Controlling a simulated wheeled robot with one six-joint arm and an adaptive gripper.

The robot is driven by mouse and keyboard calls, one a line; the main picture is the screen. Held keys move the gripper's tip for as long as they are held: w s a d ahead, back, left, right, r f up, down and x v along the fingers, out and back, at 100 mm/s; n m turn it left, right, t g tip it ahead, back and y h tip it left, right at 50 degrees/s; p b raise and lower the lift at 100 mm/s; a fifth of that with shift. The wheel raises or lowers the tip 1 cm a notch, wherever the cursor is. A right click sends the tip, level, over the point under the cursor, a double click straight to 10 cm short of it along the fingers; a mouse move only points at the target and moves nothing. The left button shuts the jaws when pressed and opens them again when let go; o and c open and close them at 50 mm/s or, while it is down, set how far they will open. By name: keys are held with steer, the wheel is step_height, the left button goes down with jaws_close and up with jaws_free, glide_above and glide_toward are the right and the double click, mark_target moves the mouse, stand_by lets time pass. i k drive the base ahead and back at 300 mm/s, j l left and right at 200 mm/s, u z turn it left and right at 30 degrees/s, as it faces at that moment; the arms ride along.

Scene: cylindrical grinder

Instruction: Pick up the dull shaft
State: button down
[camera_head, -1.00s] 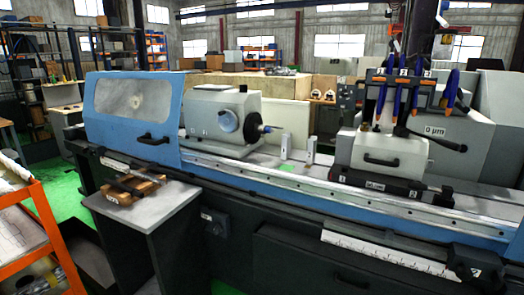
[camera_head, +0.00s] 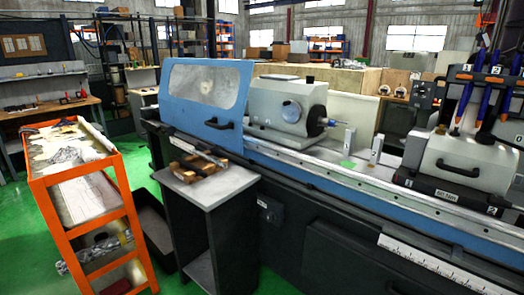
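A grey metal shaft (camera_head: 201,150) lies across brown wooden blocks (camera_head: 190,170) on the grey top of a dark stand (camera_head: 220,186) in front of the grinder. I cannot tell from its surface whether it is dull. My gripper is not in view.
The blue and grey cylindrical grinder (camera_head: 211,88) fills the middle and right. An orange cart (camera_head: 127,190) with papers and wrapped items stands left of the stand. A dark open bin (camera_head: 157,236) sits on the floor between them. Green floor is free at the far left.

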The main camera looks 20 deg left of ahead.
mark_target(188, 165)
steer(key=i+j+u, duration=0.5)
steer(key=j+u, duration=0.2)
steer(key=i+j+u, duration=0.2)
steer(key=u, duration=0.15)
steer(key=i, duration=0.1)
